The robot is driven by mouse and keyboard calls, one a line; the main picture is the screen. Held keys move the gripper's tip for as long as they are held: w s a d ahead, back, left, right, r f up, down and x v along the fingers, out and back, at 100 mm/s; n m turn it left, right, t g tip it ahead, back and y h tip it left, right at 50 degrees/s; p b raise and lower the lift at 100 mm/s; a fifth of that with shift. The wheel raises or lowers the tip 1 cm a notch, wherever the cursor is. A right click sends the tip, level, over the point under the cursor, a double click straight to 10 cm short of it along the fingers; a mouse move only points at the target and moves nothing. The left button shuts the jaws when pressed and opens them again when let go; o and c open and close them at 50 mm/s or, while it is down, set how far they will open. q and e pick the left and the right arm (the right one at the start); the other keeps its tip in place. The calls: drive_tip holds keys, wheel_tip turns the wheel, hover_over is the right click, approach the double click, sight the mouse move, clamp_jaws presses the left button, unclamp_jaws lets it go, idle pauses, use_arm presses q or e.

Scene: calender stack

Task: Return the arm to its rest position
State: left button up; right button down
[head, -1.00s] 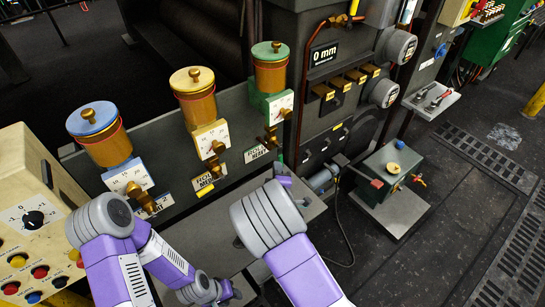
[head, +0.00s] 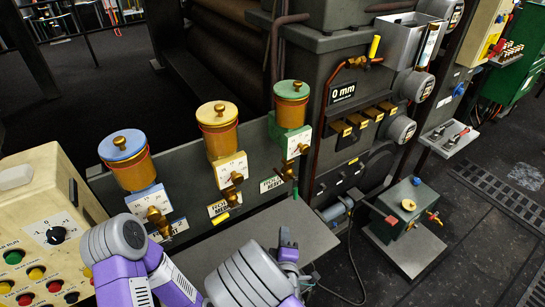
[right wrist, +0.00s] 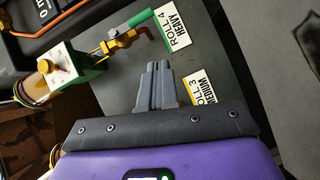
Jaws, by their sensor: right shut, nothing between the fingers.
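My right gripper (head: 287,238) shows in the head view above the grey shelf in front of the oil-cup panel, partly behind my purple right arm. In the right wrist view its grey fingers (right wrist: 158,82) are together and empty. They appear over the dark panel between the "ROLL 4 HEAVY" label (right wrist: 172,30) and the "ROLL 3 MEDIUM" label (right wrist: 203,86); I cannot tell the gap to the panel. My left arm (head: 120,265) shows at the lower left, with its gripper out of the frame.
Blue (head: 124,155), yellow (head: 218,130) and green-lidded cups (head: 291,103) with brass valves line the panel. A cream button console (head: 40,225) stands at left. A green box on a plinth (head: 405,210) stands at right, with open floor beyond it.

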drive_tip(key=s+d+f+m+g+p, duration=0.1)
drive_tip(key=s+d+f+m+g, duration=0.25)
drive_tip(key=f, duration=0.45)
drive_tip(key=s+d+f+m+g, duration=0.25)
drive_tip(key=f+m+g, duration=0.2)
drive_tip(key=f, duration=0.25)
drive_tip(key=s+a+f+m+g+y, duration=0.1)
drive_tip(key=s+f+m+g+y, duration=0.1)
drive_tip(key=s, duration=0.4)
drive_tip(key=s+a+f+m+g+y+p, duration=0.1)
drive_tip(key=s+f+m+g+y, duration=0.2)
drive_tip(key=s+m+g, duration=0.2)
drive_tip(key=shift+s+a+m+g, duration=0.25)
drive_tip(key=shift+s+m+g, duration=0.05)
drive_tip(key=shift+s+m, duration=0.8)
drive_tip(key=c, duration=1.8)
unclamp_jaws()
drive_tip(key=shift+c, duration=0.2)
